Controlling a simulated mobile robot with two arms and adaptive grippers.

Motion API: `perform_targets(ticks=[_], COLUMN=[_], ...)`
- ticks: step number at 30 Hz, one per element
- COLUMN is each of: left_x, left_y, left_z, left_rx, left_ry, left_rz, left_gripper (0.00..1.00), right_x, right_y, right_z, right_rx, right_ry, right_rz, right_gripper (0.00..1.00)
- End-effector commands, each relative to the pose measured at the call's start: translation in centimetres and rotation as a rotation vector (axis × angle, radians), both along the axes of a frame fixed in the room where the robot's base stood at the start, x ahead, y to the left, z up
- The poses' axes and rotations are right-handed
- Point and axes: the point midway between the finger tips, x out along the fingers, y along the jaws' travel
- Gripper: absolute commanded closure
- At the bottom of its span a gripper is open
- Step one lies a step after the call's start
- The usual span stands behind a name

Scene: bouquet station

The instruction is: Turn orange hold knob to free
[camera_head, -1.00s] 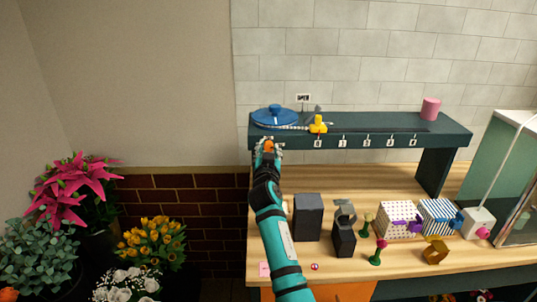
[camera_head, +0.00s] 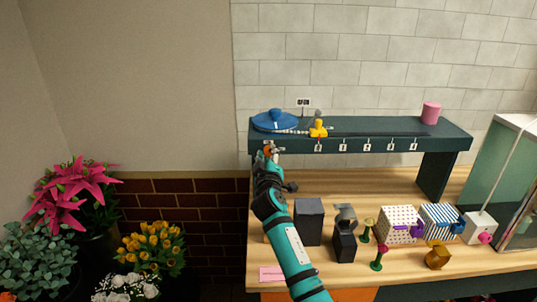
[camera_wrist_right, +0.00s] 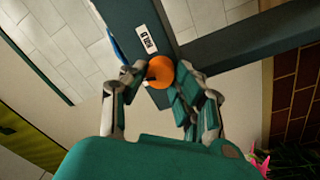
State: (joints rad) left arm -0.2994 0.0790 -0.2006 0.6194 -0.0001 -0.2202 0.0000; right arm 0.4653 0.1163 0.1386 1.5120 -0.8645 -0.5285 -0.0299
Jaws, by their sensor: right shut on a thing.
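The orange hold knob (camera_wrist_right: 161,71) is on the front face of the dark shelf, beside a white label reading HOLD (camera_wrist_right: 146,40) in the right wrist view. In the head view the knob (camera_head: 268,149) is small and partly covered by my gripper. My right gripper (camera_wrist_right: 160,80) has its fingers on either side of the knob and is shut on it; it also shows in the head view (camera_head: 271,149). The knob's exact turn angle cannot be told. My left gripper is not in view.
The dark shelf (camera_head: 440,133) carries a blue disc (camera_head: 275,121), a yellow piece (camera_head: 318,129) and a pink cylinder (camera_head: 431,113). Below are a dark box (camera_head: 308,221), patterned boxes (camera_head: 397,221) and green stands on the wooden counter (camera_head: 345,183). Flowers (camera_head: 150,246) stand at left.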

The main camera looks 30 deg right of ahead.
Motion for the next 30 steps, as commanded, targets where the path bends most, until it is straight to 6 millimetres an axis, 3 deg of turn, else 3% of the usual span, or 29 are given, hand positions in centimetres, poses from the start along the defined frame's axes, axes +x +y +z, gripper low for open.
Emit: perform_targets(ticks=[12, 30], left_x=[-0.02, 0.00], left_y=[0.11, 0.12], left_z=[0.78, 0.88], left_rx=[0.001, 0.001], left_ry=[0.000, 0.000], left_rz=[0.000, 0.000], left_gripper=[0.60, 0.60], right_x=[0.01, 0.02], right_y=[-0.01, 0.01], right_z=[0.20, 0.13], right_rx=[-0.198, -0.240], right_ry=[0.118, 0.142], right_rz=[0.000, 0.000], right_gripper=[1.00, 1.00])
